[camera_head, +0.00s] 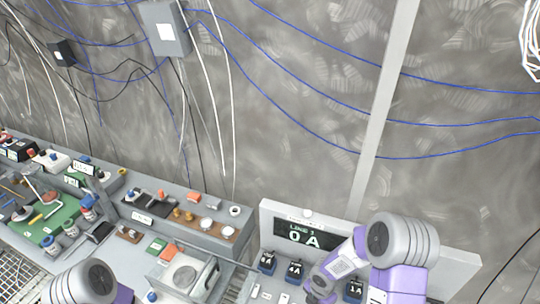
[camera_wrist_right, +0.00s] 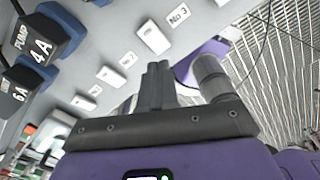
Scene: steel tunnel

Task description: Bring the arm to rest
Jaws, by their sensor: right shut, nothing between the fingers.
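My right arm (camera_head: 400,245), grey and purple, reaches down in front of a light grey panel (camera_head: 450,270) in the head view. In the right wrist view my right gripper (camera_wrist_right: 157,78) has its dark fingers together with nothing between them. It is near the panel face, beside white labelled parts. I cannot tell if it touches the panel. My left arm (camera_head: 85,285) shows only as a rounded joint at the bottom left; its gripper is out of view.
The panel has a display (camera_head: 303,236) reading "LINE 3 0 A" and blue blocks, one marked "4 A" (camera_wrist_right: 42,48). A white part (camera_wrist_right: 153,37) is near the fingers. A cluttered bench (camera_head: 50,220) stands left. Cables hang on the wall.

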